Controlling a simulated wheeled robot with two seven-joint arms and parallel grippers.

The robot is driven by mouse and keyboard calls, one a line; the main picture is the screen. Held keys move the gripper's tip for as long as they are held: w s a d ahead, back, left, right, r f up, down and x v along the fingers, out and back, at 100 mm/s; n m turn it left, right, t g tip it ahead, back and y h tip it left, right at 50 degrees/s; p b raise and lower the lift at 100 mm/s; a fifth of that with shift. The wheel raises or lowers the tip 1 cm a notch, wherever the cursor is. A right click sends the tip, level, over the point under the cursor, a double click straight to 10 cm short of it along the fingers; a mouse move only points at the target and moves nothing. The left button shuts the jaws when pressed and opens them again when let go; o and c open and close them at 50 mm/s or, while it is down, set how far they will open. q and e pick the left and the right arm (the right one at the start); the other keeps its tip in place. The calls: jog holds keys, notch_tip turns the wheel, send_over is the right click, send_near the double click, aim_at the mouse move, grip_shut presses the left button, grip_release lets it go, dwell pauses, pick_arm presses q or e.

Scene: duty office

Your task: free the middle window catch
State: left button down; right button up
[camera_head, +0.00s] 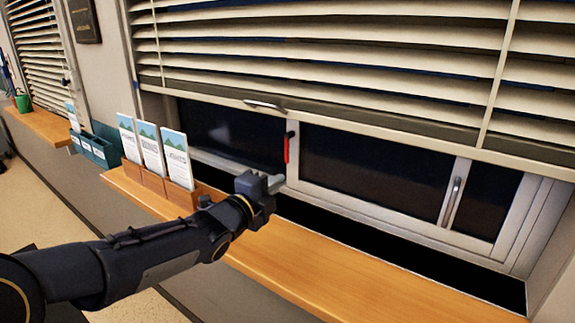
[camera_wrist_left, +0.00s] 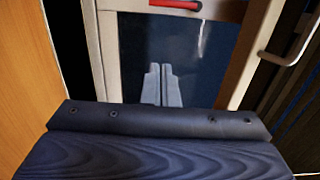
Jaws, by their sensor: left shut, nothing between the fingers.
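A red-handled catch (camera_head: 287,148) hangs upright on the window frame post between the left dark pane and the wider pane. Its red handle (camera_wrist_left: 175,4) also shows at the top edge of the left wrist view, lying across the picture. My left gripper (camera_head: 277,183) is just below and left of this catch in the head view, above the sill. Its two fingers (camera_wrist_left: 162,85) are together and empty, apart from the red handle. A second, silver catch (camera_head: 452,203) stands upright on the post farther right. My right gripper is not in view.
A slatted blind (camera_head: 330,50) hangs over the upper window, with a silver handle (camera_head: 264,105) on its bottom rail. Leaflet holders (camera_head: 155,183) stand on the wooden sill (camera_head: 310,262), left of my gripper. The sill's right part is clear.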

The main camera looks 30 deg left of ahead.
pick_arm(q)
jog(key=shift+w, duration=0.1)
jog(key=w+a+p, duration=0.1)
jog(key=w, duration=0.2)
jog(key=w+a+p, duration=0.1)
jog(key=w+p, duration=0.1)
jog(key=w, duration=0.2)
jog(key=w+a+p, duration=0.1)
jog(key=w, duration=0.3)
jog(key=shift+a, duration=0.25)
jog(key=shift+s, duration=0.1)
